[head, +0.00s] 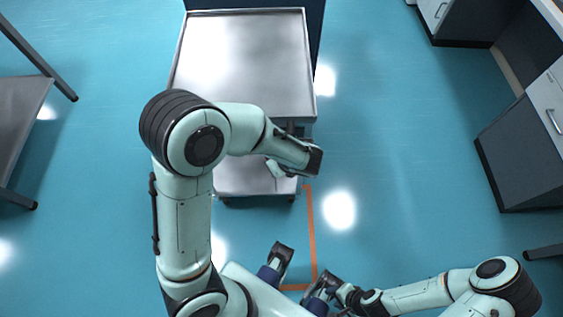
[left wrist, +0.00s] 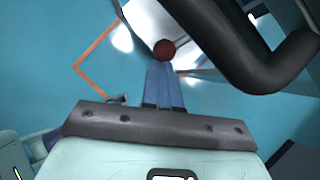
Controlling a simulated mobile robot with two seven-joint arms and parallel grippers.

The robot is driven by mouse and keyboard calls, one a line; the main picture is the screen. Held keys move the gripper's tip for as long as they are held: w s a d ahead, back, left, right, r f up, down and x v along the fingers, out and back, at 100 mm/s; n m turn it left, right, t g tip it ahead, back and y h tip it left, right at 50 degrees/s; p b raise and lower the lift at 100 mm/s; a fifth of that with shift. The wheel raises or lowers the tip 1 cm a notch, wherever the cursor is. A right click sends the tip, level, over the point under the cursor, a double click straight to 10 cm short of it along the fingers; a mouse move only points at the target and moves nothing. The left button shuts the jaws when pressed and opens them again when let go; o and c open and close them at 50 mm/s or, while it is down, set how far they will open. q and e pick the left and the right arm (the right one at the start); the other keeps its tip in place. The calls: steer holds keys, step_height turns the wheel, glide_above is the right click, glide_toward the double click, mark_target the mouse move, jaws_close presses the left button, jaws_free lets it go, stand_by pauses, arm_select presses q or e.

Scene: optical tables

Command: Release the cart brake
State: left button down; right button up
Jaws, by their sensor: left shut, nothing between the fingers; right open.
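The cart (head: 245,60) has a bare steel top and a lower shelf, in the middle of the head view. In the left wrist view, a round red knob (left wrist: 165,49) shows right at the tips of my left gripper (left wrist: 164,66); I take it for the brake knob. The blue fingers are shut together with nothing between them. I cannot tell whether they touch the knob. In the head view my left wrist hides the fingers and the knob. My right gripper (head: 344,294) is low in the head view, away from the cart, open and small.
A thick black curved bar (left wrist: 265,75) passes close to my left fingers. Orange tape (head: 311,235) marks the floor beside the cart. A grey table (head: 20,115) stands at left and cabinets (head: 525,150) at right. The floor between cart and cabinets is clear.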

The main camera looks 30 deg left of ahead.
arm_select(q)
steer(key=shift+w, duration=0.4)
arm_select(e)
steer(key=shift+r, duration=0.15)
arm_select(q)
steer(key=shift+w+d, duration=0.1)
steer(key=shift+w, duration=0.35)
arm_select(e)
steer(key=shift+r, duration=0.1)
